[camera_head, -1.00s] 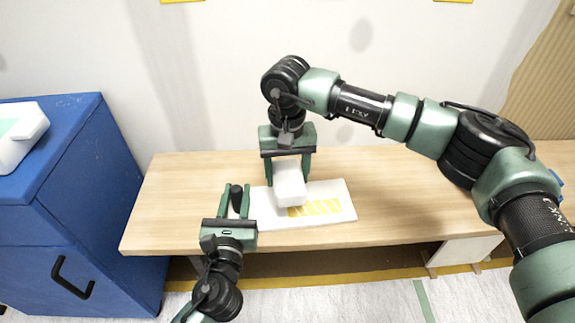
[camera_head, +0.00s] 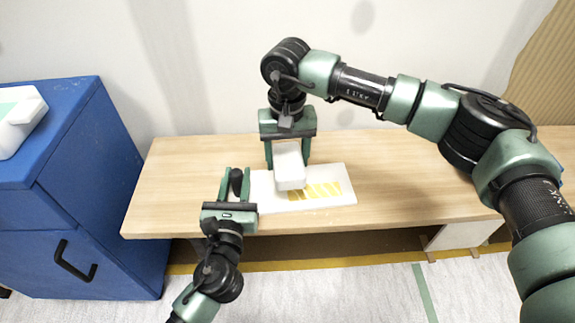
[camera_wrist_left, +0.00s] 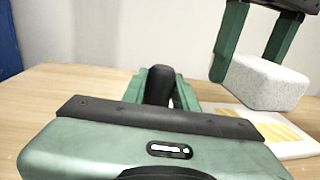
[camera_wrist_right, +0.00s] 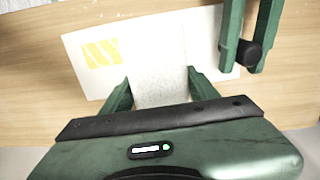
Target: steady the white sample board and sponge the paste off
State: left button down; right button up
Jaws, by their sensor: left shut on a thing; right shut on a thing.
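The white sample board (camera_head: 268,204) lies flat on the table, with yellow paste (camera_head: 315,190) in slanted streaks on its right part. My right gripper (camera_head: 288,160) is shut on a pale block-shaped sponge (camera_head: 290,178), held over the board just left of the paste. The sponge also shows in the left wrist view (camera_wrist_left: 262,84); I cannot tell whether it touches the board. My left gripper (camera_head: 237,182) is shut on a dark rounded grip (camera_wrist_left: 159,85) at the board's left edge. How that grip joins the board is hidden.
The wooden table (camera_head: 420,190) is clear to the right of the board and backs onto a pale wall. A blue cabinet (camera_head: 80,180) stands at the left with a white box (camera_head: 20,120) on top. My right arm spans above the table's right side.

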aim_at(336, 178)
pick_arm(q)
jog(key=shift+s+f, duration=0.1)
jog(key=shift+f, duration=0.25)
pick_arm(e)
jog(key=shift+s+r, duration=0.1)
jog(key=shift+r, duration=0.85)
notch_tip(336, 178, down, 8)
jog(key=shift+r, duration=0.2)
jog(key=d, duration=0.8)
jog(key=w+d, duration=0.1)
jog(key=d, duration=0.3)
jog(key=shift+d+f, duration=0.15)
jog(key=shift+c, duration=0.7)
jog(key=a, duration=0.8)
jog(key=s+a, duration=0.1)
jog(key=a, duration=0.3)
notch_tip(336, 178, up, 7)
jog(key=shift+a+r, duration=0.1)
jog(key=shift+a, duration=0.05)
jog(key=shift+r, duration=0.6)
jog(key=o, duration=0.9)
jog(key=c, duration=0.8)
